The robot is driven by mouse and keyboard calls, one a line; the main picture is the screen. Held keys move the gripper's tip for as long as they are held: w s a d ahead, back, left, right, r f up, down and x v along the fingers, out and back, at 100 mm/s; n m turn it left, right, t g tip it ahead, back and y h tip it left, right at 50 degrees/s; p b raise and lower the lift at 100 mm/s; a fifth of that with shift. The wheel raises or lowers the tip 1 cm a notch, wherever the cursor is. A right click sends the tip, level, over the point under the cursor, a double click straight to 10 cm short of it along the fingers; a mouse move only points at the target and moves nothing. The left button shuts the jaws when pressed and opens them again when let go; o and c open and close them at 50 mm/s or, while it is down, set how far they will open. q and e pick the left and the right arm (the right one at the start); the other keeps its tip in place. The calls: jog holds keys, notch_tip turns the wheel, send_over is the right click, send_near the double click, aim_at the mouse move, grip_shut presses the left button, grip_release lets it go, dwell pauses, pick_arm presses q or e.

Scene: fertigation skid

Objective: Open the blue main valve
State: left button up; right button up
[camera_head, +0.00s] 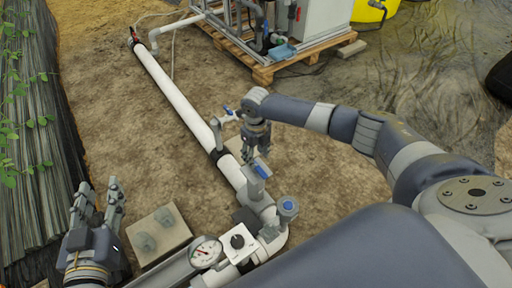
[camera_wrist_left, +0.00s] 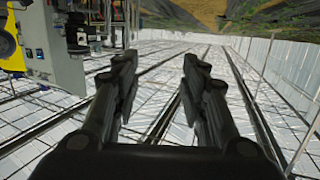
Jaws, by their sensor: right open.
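The blue-handled valve (camera_head: 261,170) sits on the white pipe (camera_head: 177,98) low in the middle of the head view. Smaller blue parts also show: a lever (camera_head: 227,110) on a side fitting and a blue-topped fitting (camera_head: 288,205) near the pipe's lower end. I cannot tell from a label which is the main valve. My right gripper (camera_head: 255,153) points down, open, just above the blue-handled valve; I cannot tell whether they touch. My left gripper (camera_head: 97,190) is open and empty at lower left, away from the pipe; its spread fingers fill the left wrist view (camera_wrist_left: 160,70).
A round gauge (camera_head: 206,251) and a black knob (camera_head: 237,241) sit at the pipe's lower end. A concrete block (camera_head: 158,233) lies left of the pipe. A wooden pallet (camera_head: 262,76) with equipment stands behind.

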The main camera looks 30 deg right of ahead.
notch_tip(320, 180, up, 2)
jog(key=shift+r+p, duration=0.2)
jog(key=shift+p, duration=0.9)
pick_arm(q)
jog(key=s+a+f+g+y, duration=0.2)
jog(key=s+f+g, duration=0.4)
jog(key=f, duration=0.4)
jog(key=shift+s+a+g, duration=0.3)
jog(key=shift+s+a, duration=0.05)
jog(key=shift+a, duration=0.2)
